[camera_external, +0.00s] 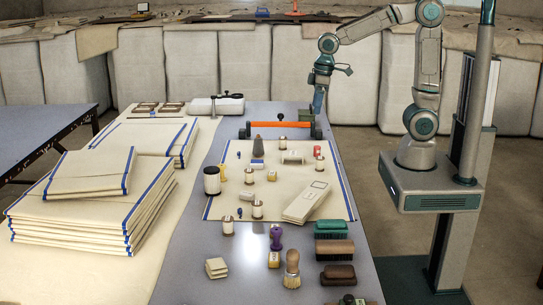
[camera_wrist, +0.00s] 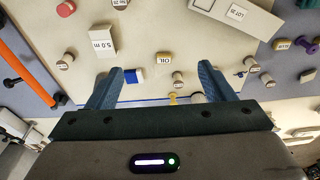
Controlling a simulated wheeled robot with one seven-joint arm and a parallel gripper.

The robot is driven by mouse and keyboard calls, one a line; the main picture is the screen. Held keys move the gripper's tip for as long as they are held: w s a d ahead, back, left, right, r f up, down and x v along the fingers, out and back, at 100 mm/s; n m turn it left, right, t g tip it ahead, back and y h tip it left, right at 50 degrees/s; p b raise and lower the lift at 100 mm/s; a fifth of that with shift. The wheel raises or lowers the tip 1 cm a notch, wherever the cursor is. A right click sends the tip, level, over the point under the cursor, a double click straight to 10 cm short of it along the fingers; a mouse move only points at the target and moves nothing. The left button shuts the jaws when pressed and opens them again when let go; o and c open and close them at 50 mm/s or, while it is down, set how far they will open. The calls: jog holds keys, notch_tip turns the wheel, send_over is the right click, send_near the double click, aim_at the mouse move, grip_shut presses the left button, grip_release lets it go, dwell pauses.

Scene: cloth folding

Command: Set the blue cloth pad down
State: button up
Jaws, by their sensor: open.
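A small block, blue on one part and white on the other (camera_external: 257,163), lies on the cream cloth (camera_external: 335,205) in the middle of the table. In the wrist view the block (camera_wrist: 134,77) shows beside the left finger, below the jaws. My gripper (camera_external: 318,108) is at the far end of the table by the orange roller. In the wrist view my gripper (camera_wrist: 160,82) has its fingers wide apart with nothing held between them.
The orange roller (camera_external: 281,124) lies across the table's far end. Several small cans and a long pale box (camera_external: 306,202) stand on the cloth. Brushes (camera_external: 335,250) line the front right. Folded cloths (camera_external: 85,210) are stacked at left. Bare table shows at front left.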

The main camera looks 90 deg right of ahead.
jog(key=s+a+f+t, duration=0.1)
jog(key=s+a, duration=0.2)
jog(key=s, duration=1)
jog(key=shift+f, duration=0.2)
jog(key=o, duration=0.3)
jog(key=shift+o, duration=1.3)
jog(key=shift+w+r, duration=0.15)
jog(key=shift+r, duration=0.05)
jog(key=w+d+r+m+g+p, duration=0.1)
jog(key=w+d+r+m+p, duration=0.25)
jog(key=w+d, duration=0.4)
jog(key=w+d+r+m+g+p, duration=0.15)
jog(key=w+d+m+p, duration=0.35)
jog(key=w, duration=0.5)
jog(key=w+d+f+m+p, duration=0.3)
jog(key=d+f+m, duration=0.15)
jog(key=d, duration=0.55)
jog(key=w+d+f+m+p, duration=0.3)
jog(key=w+d+m+p, duration=0.15)
jog(key=d, duration=0.55)
notch_tip(320, 180, down, 10)
jog(key=b, duration=0.5)
jog(key=shift+s+d+b, duration=0.25)
jog(key=shift+s+b, duration=0.05)
jog(key=shift+s, duration=0.15)
jog(key=shift+r, duration=0.15)
